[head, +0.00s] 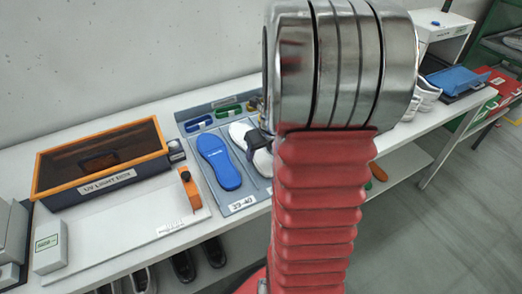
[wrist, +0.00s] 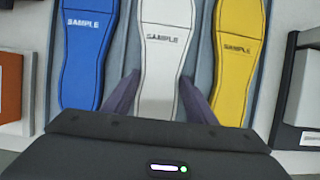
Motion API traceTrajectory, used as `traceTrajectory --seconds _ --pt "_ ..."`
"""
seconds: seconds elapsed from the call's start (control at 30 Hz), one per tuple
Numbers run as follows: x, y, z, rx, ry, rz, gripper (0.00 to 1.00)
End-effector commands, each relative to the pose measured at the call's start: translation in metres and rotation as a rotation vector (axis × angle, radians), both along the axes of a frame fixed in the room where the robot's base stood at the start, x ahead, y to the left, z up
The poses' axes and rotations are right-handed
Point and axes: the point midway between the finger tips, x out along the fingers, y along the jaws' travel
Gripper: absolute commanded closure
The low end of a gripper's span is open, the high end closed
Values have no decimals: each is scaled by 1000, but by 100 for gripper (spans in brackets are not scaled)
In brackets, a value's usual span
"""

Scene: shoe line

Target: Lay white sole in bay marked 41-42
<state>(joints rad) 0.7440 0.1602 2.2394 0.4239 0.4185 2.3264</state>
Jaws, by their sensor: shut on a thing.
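The white sole (wrist: 166,62), printed SAMPLE, lies between my gripper's two dark fingers (wrist: 165,95) in the wrist view, and the gripper is shut on it. It is in or just over the middle bay of a grey-blue tray; whether it touches the tray floor cannot be told. A blue sole (wrist: 82,55) lies in the bay to its left and a yellow sole (wrist: 238,60) to its right. In the head view, the white sole (head: 240,133) shows beside the blue sole (head: 218,162), whose bay is marked 39-40 (head: 242,203). My arm hides the other bay labels and the yellow sole.
An orange-rimmed UV light box (head: 105,165) stands left of the tray, with an orange tool (head: 190,190) on a white board between them. White shoes (head: 428,92) and a blue tray (head: 457,78) are at the right. Dark shoes sit on the shelf below.

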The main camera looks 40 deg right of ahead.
Motion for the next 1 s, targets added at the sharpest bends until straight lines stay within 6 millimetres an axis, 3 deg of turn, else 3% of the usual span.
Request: traceTrajectory --seconds 0.03,0.07,0.37,0.73,1.0 --pt "0 0 0 0 -1 0 77" --pt "0 0 0 0 -1 0 48" --pt "0 0 0 0 0 0 27" --pt "-2 0 4 -1 -1 0 27" --pt "-11 3 28 -2 -1 -1 27"
